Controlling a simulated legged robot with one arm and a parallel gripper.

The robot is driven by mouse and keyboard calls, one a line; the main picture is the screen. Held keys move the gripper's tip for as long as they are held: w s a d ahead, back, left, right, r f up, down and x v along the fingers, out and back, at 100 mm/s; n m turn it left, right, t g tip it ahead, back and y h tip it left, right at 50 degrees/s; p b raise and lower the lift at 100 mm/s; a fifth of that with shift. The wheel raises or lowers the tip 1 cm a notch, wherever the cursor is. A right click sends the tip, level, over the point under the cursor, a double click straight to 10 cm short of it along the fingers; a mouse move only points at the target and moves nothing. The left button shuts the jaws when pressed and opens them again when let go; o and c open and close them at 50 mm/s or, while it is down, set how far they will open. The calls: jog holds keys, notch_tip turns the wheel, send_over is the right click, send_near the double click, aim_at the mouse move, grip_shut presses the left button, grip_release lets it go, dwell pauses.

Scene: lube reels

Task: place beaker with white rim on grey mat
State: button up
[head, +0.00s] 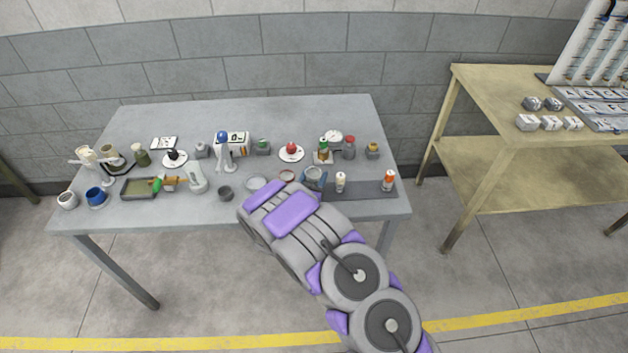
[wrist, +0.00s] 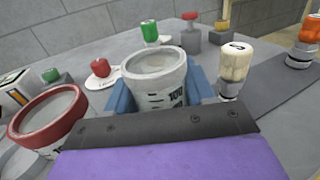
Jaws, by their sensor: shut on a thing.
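My gripper (head: 314,181) is shut on the beaker with the white rim (head: 313,172), near the table's front edge. In the wrist view the beaker (wrist: 155,88) stands upright between blue fingers, with dark markings on its side. The grey mat (head: 362,190) lies along the front right of the table, just right of the beaker. It shows as a dark strip in the wrist view (wrist: 272,92). I cannot tell whether the beaker touches a surface below; its base is hidden.
On the mat stand a cream-capped bottle (head: 340,182) and an orange-topped bottle (head: 389,180), with bare mat between them. A red-rimmed beaker (wrist: 48,115) is left of the held one. A red item on a white plate (head: 291,153) and several bottles stand behind.

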jog(key=shift+d+f, duration=0.15)
jog(key=shift+f, duration=0.1)
jog(key=o, duration=1.1)
